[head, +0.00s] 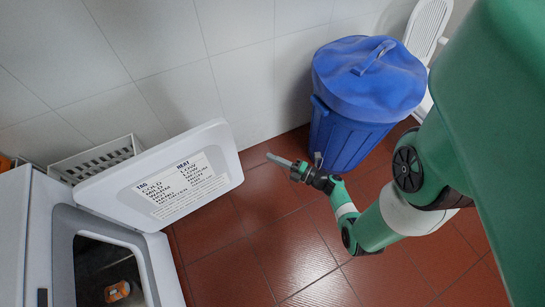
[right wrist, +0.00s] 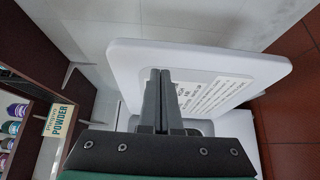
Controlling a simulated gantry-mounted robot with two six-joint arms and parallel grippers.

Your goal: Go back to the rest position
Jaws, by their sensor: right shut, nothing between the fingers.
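My right gripper (head: 279,160) is shut and empty in the head view, above the red tiled floor between the washing machine and the blue bin. Its closed fingers also show in the right wrist view (right wrist: 158,100), pointing toward the open machine lid. The white lid (head: 215,160) stands open and tilted, with a printed label of TAG and HEAT settings. The gripper is apart from the lid in the head view. My left gripper is not in view.
The washing machine (head: 62,225) is at the lower left, its opening dark with an orange item (head: 117,291) inside. A blue lidded bin (head: 350,135) stands by the tiled wall. A white basket (head: 95,158) sits behind the lid. A shelf with bottles (right wrist: 12,127) and a POWDER box (right wrist: 62,120) shows in the right wrist view.

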